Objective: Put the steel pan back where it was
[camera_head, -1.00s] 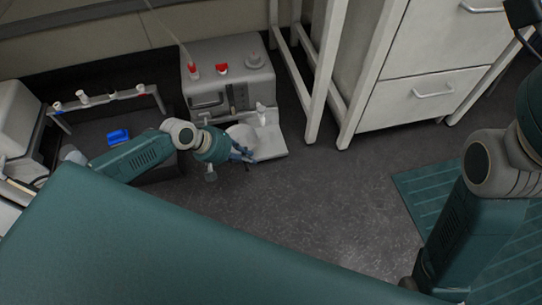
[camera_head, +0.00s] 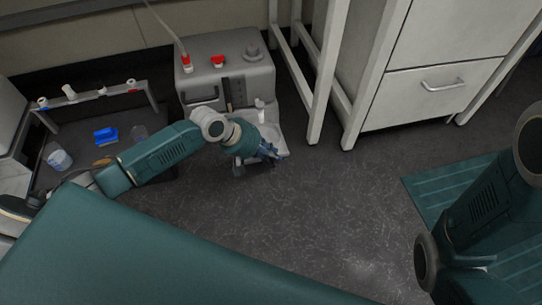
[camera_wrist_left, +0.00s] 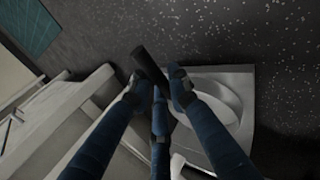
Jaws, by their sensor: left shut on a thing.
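My left gripper (camera_head: 268,152) is at the low front platform of the grey machine, and its arm covers part of that platform. In the left wrist view its fingers (camera_wrist_left: 158,84) are shut on a dark rod-like handle (camera_wrist_left: 148,64), which I take as the steel pan's handle. A pale round shape (camera_wrist_left: 222,98) lies on the square platform (camera_wrist_left: 240,78) beside the fingers. I cannot tell whether it is the pan's bowl or part of the platform. My right arm shows at the right edge, but its gripper is out of view.
The grey machine (camera_head: 228,80) with red caps stands against the wall. To its left are a rack (camera_head: 155,98), a blue item (camera_head: 105,135) and a clear cup (camera_head: 60,160). White drawers (camera_head: 430,95) and table legs stand to the right. The floor (camera_head: 330,205) in front is clear.

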